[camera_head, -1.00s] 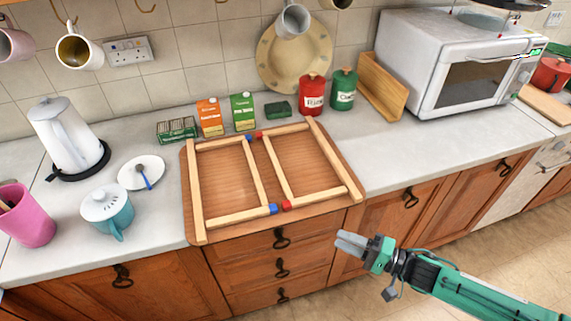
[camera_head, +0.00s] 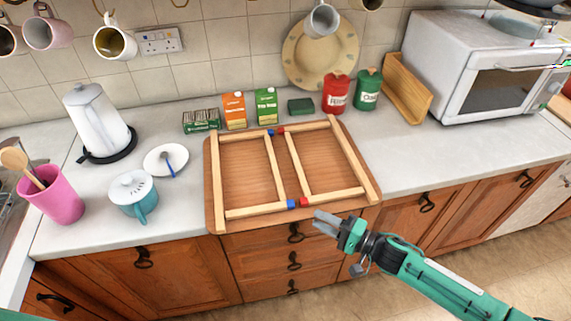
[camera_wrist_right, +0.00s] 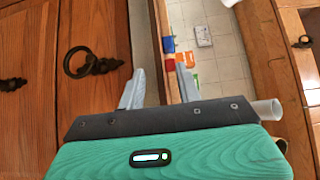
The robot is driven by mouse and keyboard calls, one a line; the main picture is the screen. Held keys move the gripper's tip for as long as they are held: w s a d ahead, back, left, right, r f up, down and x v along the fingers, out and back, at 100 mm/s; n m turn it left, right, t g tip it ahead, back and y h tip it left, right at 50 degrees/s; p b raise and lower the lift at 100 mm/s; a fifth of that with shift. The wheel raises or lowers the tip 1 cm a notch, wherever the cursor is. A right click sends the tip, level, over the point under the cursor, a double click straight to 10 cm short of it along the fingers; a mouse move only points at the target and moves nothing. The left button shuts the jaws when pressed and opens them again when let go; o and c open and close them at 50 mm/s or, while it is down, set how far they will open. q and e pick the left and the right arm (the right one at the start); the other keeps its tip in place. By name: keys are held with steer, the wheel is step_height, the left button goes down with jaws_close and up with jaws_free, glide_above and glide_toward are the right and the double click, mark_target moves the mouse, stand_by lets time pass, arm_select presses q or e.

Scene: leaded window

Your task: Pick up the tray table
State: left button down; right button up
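The tray table (camera_head: 247,165) lies flat on the worktop with its underside up. It is a brown wooden board with pale folded leg frames that carry blue and red end pieces. Its near edge is by the worktop's front edge. My right gripper (camera_head: 322,222) is just in front of that edge, near the red end piece, and looks empty. In the right wrist view the gripper (camera_wrist_right: 159,88) is open, fingers apart, and the tray's edge (camera_wrist_right: 158,42) shows beyond the fingers. I cannot tell whether they touch it. My left gripper is out of view.
Cartons (camera_head: 235,111), red (camera_head: 337,95) and green canisters (camera_head: 367,90) stand behind the tray. A saucer (camera_head: 166,160), teal pot (camera_head: 135,194), kettle (camera_head: 97,120) and pink cup (camera_head: 54,200) stand left. A microwave (camera_head: 480,70) is at right. Drawer handles (camera_head: 296,232) project below.

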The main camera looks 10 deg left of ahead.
steer(key=shift+p+x, duration=0.3)
steer(key=shift+x, duration=1.25)
steer(key=shift+w+d, duration=0.1)
steer(key=shift+w, duration=0.05)
jaws_close()
steer(key=shift+r, duration=0.15)
